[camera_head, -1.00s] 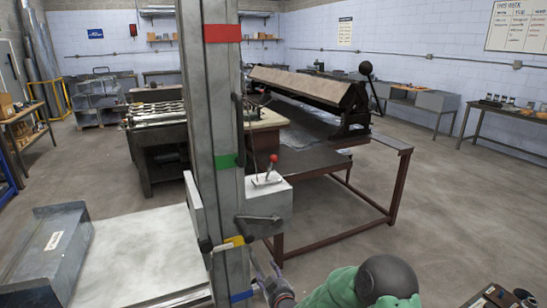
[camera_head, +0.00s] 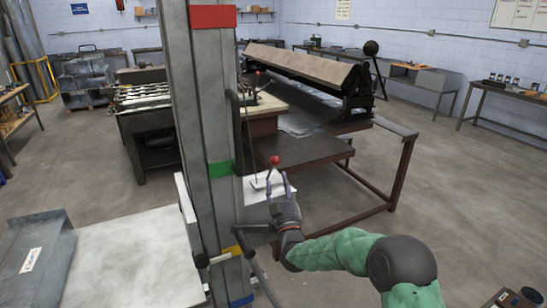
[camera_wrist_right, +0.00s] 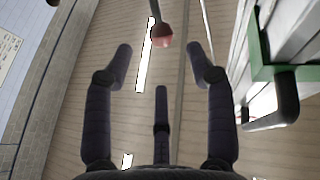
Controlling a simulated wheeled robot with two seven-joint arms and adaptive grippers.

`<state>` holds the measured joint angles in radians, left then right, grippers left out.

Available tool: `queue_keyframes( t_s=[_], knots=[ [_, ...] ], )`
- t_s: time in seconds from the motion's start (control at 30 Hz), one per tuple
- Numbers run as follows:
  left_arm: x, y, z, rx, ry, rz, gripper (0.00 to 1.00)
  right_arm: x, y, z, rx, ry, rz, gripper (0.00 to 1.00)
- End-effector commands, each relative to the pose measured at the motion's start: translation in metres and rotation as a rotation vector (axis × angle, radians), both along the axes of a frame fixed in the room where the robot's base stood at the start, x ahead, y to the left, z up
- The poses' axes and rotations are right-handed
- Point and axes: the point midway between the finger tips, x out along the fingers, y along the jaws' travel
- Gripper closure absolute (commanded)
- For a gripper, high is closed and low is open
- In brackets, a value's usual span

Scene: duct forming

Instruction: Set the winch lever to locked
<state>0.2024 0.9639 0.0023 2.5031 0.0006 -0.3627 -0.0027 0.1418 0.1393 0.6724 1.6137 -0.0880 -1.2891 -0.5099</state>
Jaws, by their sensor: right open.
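The winch lever has a red ball knob (camera_head: 275,160) on a thin rod above the pale winch box (camera_head: 256,188), which is fixed to the grey mast. My right gripper (camera_head: 278,182) is open, with its fingers pointing up just below the knob in the head view, partly covering the box and the lever's foot. In the right wrist view the red knob (camera_wrist_right: 162,37) shows just beyond the gap between the open fingers (camera_wrist_right: 159,58). I cannot tell whether they touch the lever. My left gripper is not in view.
The grey mast (camera_head: 203,120) with red, green, yellow and blue bands stands close to the left of my gripper. A black handle (camera_wrist_right: 285,105) beside a green band shows at right in the wrist view. A brown steel table (camera_head: 305,149) stands behind. Open floor lies to the right.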

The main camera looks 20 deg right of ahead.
Motion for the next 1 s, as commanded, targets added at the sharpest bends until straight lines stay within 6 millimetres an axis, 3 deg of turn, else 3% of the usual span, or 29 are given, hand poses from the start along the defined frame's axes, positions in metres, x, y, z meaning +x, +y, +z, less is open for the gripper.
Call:
queue_keyframes(
  t_s=[0.5,0.7,1.0],
  knots=[
    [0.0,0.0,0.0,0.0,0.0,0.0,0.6,0.075,-0.015,0.03,0.002,0.001,0.001,0.44],
    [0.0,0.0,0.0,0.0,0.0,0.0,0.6,0.09,-0.018,0.037,0.002,0.001,0.001,0.44],
    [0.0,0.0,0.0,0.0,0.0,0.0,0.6,0.093,-0.019,0.038,0.002,0.002,0.001,0.44]
  ],
)
